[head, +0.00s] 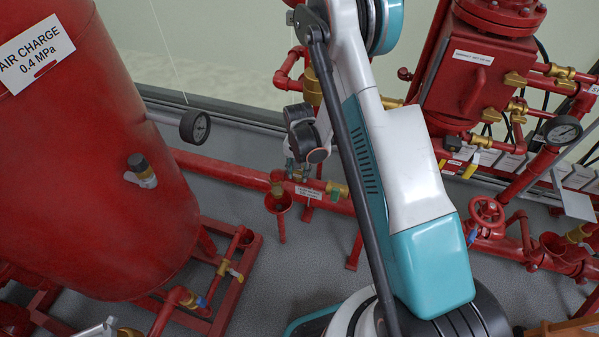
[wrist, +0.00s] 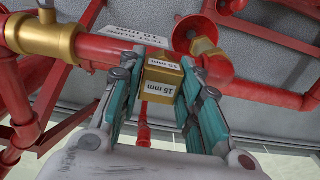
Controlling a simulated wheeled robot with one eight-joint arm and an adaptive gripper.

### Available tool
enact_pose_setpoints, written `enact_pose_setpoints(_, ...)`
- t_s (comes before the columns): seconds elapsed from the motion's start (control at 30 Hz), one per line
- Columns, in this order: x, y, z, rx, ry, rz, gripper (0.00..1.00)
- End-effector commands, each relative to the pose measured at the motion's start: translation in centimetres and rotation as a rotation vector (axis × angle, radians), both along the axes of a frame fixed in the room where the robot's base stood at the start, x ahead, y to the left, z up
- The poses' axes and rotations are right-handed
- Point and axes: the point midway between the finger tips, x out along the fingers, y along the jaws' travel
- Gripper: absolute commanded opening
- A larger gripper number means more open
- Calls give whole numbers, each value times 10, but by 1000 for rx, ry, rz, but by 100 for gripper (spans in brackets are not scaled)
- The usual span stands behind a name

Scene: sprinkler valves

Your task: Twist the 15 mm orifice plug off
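The 15 mm orifice plug (wrist: 164,76) is a brass block with white "15 mm" labels on two faces. In the wrist view it sits between the fingertips of my gripper (wrist: 168,68), at the red pipe (wrist: 110,50). A finger lies along each side, with no clear gap to the plug, so the gripper looks shut on it. Where the plug meets the pipe is hidden. In the head view my gripper (head: 306,148) points down toward the same pipe, and the plug cannot be made out clearly.
A brass fitting (wrist: 46,36) and a white label plate (wrist: 124,38) are on the pipe. A red cup (wrist: 195,36) with a brass piece stands beside it. In the head view a large red tank (head: 90,170) is at left and a red valve assembly (head: 475,85) at right.

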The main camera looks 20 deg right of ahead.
Motion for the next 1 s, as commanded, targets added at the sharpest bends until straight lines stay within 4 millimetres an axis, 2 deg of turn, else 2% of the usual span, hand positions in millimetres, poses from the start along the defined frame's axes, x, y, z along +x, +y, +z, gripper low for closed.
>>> enact_pose_setpoints(0.03,0,0,0,0,0,0,5)
enact_pose_setpoints(0.07,0,0,0,0,0,0,36)
enact_pose_setpoints(0.13,0,0,0,0,0,0,52)
enact_pose_setpoints(0.17,0,0,0,0,0,0,55)
enact_pose_setpoints(0.57,0,0,3,0,0,0,55)
enact_pose_setpoints(1.0,0,0,41,0,0,0,55)
